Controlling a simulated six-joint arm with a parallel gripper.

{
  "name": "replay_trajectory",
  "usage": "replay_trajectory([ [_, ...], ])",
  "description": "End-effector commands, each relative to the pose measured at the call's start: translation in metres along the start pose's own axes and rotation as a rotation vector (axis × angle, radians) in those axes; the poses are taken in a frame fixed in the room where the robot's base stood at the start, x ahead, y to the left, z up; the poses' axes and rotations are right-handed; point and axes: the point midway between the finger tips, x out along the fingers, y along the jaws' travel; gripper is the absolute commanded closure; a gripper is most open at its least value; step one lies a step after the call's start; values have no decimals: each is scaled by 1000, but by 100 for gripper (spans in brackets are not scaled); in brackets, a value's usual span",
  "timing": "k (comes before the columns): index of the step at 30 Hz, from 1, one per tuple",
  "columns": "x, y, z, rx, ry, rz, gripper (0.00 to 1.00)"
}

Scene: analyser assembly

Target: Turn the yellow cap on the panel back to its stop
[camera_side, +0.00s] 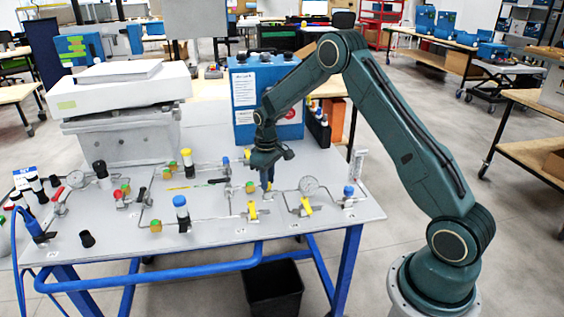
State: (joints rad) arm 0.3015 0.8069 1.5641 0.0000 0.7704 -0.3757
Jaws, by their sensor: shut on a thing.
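The grey panel (215,225) lies flat on a blue-framed table and carries pipes, valves and gauges. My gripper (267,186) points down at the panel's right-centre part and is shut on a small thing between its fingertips. The thing is too small and too covered to make out; it may be the yellow cap. A yellow-orange fitting (250,187) sits just left of the fingertips. A yellow handle (252,210) lies in front of the gripper, and another yellow handle (306,206) stands to the right. I cannot tell how far any cap is turned.
A tall blue-capped cylinder (181,208) stands to the left. A blue case (262,95) stands behind the arm. A loose black cup (87,239) sits at the panel's front left.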

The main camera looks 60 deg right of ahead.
Motion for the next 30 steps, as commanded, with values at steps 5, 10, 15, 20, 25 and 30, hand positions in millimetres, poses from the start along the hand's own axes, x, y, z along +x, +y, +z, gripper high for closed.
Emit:
replay_trajectory([
  [5,-1,0,0,170,-1,1,100],
  [10,-1,0,0,332,-1,1,100],
  [15,-1,0,0,493,-1,1,100],
  [20,-1,-1,0,645,-1,1,100],
  [25,-1,-1,0,799,-1,1,100],
  [30,-1,-1,0,927,-1,1,100],
])
